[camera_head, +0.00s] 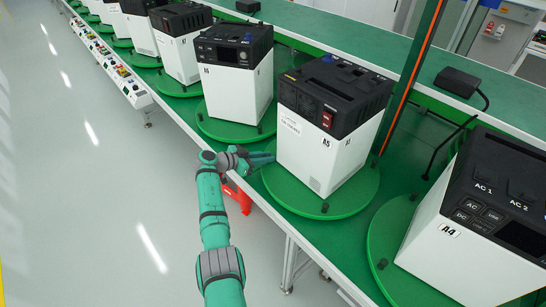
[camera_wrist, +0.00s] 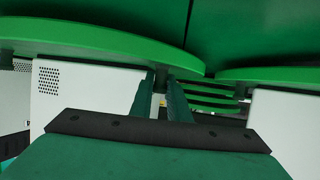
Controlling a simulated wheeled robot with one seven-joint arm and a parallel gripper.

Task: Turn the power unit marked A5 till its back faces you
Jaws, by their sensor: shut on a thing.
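The power unit marked A5 (camera_head: 305,150) is a white box with a black top, standing upright on a round green turntable (camera_head: 345,203). The A5 mark and a red switch sit near the corner toward me, with a printed label on the left-hand side. My gripper (camera_head: 266,158) is at the left rim of this turntable, beside the unit and apart from it. In the upside-down wrist view, its fingers (camera_wrist: 164,102) close around a dark peg (camera_wrist: 160,77) at the turntable rim (camera_wrist: 100,42). The unit's white wall with a vent (camera_wrist: 75,92) shows there.
Unit A4 (camera_head: 465,245) stands on its own turntable at the right. Another unit (camera_head: 237,95) stands behind A5, with several more farther along the green line. A black box with a cable (camera_head: 462,81) lies on the right-hand bench. The floor at left is clear.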

